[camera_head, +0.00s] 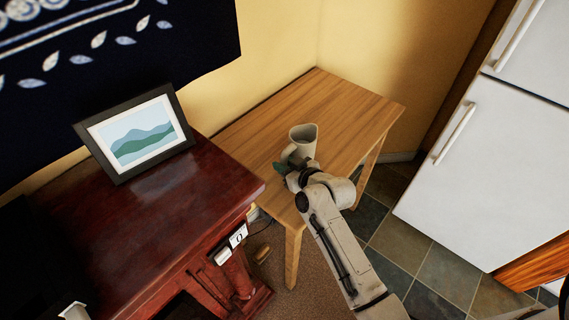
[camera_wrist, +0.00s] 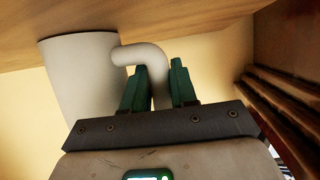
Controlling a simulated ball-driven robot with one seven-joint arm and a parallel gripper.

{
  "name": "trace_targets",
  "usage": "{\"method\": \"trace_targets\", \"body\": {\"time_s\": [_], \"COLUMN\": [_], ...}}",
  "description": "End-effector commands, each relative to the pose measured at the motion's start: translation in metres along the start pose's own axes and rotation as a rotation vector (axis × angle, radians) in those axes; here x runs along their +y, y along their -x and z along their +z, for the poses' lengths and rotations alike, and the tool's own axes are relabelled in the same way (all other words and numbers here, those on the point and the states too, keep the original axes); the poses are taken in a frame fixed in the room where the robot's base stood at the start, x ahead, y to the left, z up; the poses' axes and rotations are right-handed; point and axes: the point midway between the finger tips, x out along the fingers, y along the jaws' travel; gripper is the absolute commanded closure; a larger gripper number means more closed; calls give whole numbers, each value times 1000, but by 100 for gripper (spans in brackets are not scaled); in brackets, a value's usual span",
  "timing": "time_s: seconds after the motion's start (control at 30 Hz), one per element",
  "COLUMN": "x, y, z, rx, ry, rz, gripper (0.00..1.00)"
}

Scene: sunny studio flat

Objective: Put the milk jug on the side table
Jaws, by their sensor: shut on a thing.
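The pale grey milk jug (camera_head: 304,147) is at the light wooden side table (camera_head: 355,105) in the head view, over its middle, with its open mouth up. In the wrist view the jug (camera_wrist: 82,80) shows at left, its wide end at the wooden surface (camera_wrist: 200,28); I cannot tell for sure whether it touches. My gripper (camera_wrist: 160,76) has its green fingers shut on the jug's curved handle (camera_wrist: 136,53). In the head view my gripper (camera_head: 284,166) is at the near left side of the jug, and the handle is mostly hidden.
A dark red wooden desk (camera_head: 150,220) with a framed picture (camera_head: 140,132) stands left of the side table. A white fridge (camera_head: 490,170) stands at right. The tabletop around the jug looks clear. Yellow walls are behind.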

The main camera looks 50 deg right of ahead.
Motion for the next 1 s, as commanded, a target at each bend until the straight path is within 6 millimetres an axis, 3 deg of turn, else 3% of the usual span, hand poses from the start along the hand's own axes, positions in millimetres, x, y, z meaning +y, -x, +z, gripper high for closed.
{"method": "trace_targets", "body": {"time_s": [0.1,0.13,0.4,0.77,1.0], "x": [0,0,0,-1,-1], "y": [0,0,0,7,47], "z": [0,1,1,1,2], "rx": [1,-2,-2,-1,-1], "ry": [0,-2,-2,-3,-3], "rz": [0,-1,-1,-1,-1], "gripper": [100,72,47,47,47]}}
